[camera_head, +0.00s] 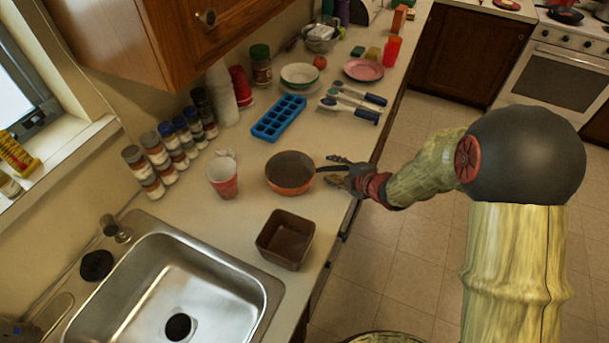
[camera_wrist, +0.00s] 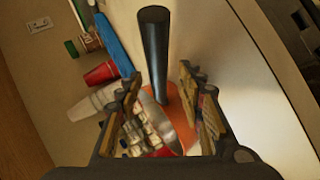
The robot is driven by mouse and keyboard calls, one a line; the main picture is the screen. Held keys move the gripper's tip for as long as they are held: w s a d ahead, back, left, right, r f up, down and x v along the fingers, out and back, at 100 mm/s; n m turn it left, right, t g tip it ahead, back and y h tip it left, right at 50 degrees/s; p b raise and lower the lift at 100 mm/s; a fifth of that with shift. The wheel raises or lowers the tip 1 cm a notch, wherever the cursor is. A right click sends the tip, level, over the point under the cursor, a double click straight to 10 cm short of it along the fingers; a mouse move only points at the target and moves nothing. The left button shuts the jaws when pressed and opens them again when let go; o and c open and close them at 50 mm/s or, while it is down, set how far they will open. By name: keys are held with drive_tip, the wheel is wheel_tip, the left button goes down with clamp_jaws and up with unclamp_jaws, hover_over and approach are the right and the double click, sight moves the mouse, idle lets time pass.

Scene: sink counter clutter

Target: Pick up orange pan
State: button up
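The orange pan (camera_head: 290,187) sits on the counter right of the cup, with a dark inside and a dark handle pointing right. My gripper (camera_head: 337,170) is at the counter's edge, its two fingers spread on either side of the handle's end. In the wrist view, the orange pan (camera_wrist: 182,128) is partly hidden behind the fingers. Its dark handle (camera_wrist: 155,50) shows between the open fingers of my gripper (camera_wrist: 160,82). The fingers look apart from the handle, and nothing is held.
A red-and-white cup (camera_head: 223,180) stands left of the pan. A brown square container (camera_head: 285,240) sits nearer, beside the sink (camera_head: 175,285). A blue ice tray (camera_head: 279,118) and blue-handled utensils (camera_head: 350,108) lie beyond. Several spice jars line the wall.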

drive_tip(key=shift+w+a+f, duration=0.1)
drive_tip(key=shift+w+a, duration=0.05)
drive_tip(key=shift+c, duration=1.2)
clamp_jaws()
